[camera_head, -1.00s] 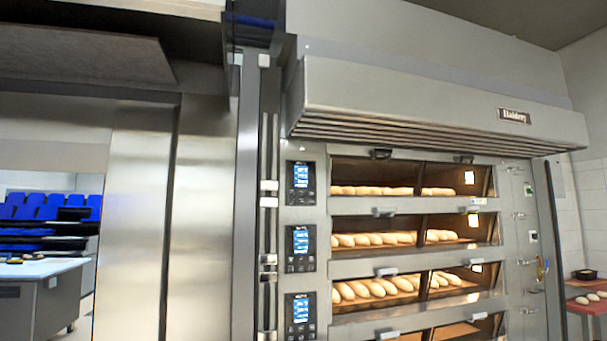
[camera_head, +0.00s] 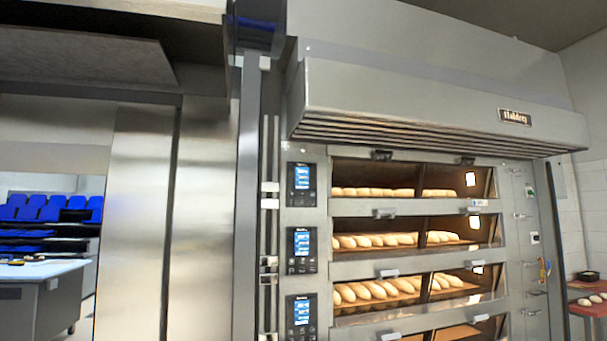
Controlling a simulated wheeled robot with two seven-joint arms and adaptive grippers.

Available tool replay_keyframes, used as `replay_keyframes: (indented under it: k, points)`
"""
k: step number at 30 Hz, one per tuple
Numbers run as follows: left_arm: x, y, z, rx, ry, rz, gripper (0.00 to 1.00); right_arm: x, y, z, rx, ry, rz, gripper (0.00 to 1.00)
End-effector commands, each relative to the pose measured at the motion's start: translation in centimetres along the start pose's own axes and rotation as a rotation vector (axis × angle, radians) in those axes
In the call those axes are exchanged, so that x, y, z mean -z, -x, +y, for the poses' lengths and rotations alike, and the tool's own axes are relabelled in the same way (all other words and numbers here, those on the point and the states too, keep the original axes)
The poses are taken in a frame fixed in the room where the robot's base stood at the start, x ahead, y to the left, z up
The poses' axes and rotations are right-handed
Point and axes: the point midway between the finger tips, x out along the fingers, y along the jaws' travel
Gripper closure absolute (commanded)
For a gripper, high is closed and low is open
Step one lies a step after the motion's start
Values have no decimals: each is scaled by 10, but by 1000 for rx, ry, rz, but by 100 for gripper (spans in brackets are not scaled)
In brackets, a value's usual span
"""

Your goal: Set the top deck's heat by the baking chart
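The deck oven (camera_head: 410,215) stands right of centre, with several decks stacked under a steel hood. The top deck (camera_head: 395,180) holds pale loaves behind glass. Its control panel (camera_head: 302,184) is at its left, dark with a lit blue screen; the text is too small to read. Similar panels sit beside the second deck (camera_head: 302,250) and the third deck (camera_head: 301,315). I cannot make out a baking chart. Neither of my grippers is in view.
A tall steel cabinet front (camera_head: 150,220) fills the left middle. A worktable (camera_head: 45,290) stands far left, with stacked blue crates (camera_head: 45,207) behind it. A red table (camera_head: 590,308) with loaves is at the far right. A hood (camera_head: 430,105) overhangs the oven front.

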Motion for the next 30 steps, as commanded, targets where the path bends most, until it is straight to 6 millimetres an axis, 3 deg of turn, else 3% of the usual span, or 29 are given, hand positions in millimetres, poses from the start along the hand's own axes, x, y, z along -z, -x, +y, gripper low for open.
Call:
replay_keyframes:
  k: [4, 13, 22, 30]
  points:
    - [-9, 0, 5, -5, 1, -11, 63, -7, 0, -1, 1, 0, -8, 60]
    - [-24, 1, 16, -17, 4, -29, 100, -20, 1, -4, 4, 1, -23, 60]
    - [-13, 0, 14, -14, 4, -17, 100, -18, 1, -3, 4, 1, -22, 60]
    - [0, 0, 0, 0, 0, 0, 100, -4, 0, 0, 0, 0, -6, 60]
